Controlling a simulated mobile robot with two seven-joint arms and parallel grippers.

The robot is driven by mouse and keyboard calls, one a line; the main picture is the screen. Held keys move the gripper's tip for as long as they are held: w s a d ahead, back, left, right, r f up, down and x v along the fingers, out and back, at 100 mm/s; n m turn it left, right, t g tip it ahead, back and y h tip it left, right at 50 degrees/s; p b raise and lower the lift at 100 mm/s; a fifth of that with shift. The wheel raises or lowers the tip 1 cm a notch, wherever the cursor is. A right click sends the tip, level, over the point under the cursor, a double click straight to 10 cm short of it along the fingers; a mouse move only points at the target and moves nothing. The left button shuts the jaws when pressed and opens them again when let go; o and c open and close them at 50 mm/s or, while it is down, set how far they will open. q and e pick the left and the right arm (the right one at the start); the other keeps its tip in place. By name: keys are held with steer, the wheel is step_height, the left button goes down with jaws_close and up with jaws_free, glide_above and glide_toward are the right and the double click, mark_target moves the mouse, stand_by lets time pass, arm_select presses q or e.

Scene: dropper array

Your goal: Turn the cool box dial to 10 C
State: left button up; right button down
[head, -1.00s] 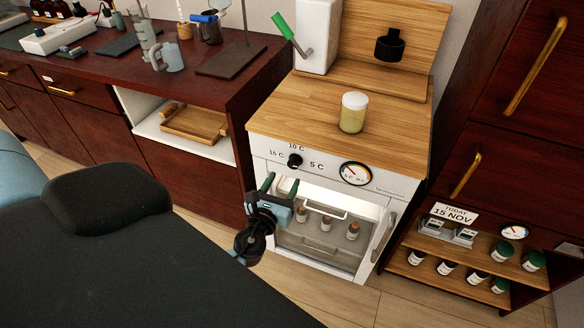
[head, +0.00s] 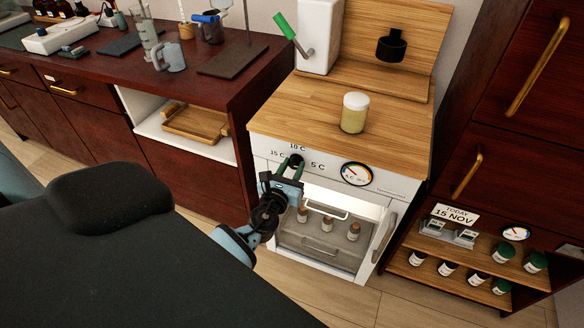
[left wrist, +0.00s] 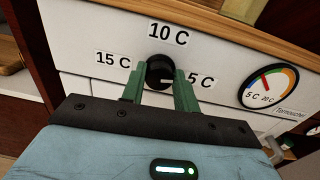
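The cool box (head: 410,187) has a white front and a wooden top. Its black dial (left wrist: 160,72) sits among the labels 15 C on the left, 10 C above and 5 C on the right. A light pointer mark on the dial faces right, toward 5 C. My left gripper (head: 289,163) is at the dial, with its green fingers (left wrist: 159,88) apart on either side of the knob. I cannot tell whether they touch it. In the head view the gripper mostly hides the dial. My right gripper is not in view.
A round gauge (head: 357,173) is right of the dial. A lidded jar (head: 354,112) stands on top. A dark wooden counter (head: 236,83) is to the left.

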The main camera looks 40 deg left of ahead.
arm_select(q)
steer(key=c, duration=0.4)
steer(key=shift+f+n, duration=0.1)
steer(key=shift+n, duration=0.2)
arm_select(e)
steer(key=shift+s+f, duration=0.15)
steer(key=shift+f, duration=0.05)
arm_select(q)
steer(key=shift+n+b, duration=0.5)
steer(key=shift+n, duration=0.5)
steer(key=n+b, duration=0.1)
steer(key=n, duration=0.4)
steer(key=shift+a+f+b, duration=0.1)
steer(key=shift+b, duration=0.25)
steer(key=n+b, duration=0.1)
steer(key=n, duration=0.3)
steer(key=shift+n, duration=1.9)
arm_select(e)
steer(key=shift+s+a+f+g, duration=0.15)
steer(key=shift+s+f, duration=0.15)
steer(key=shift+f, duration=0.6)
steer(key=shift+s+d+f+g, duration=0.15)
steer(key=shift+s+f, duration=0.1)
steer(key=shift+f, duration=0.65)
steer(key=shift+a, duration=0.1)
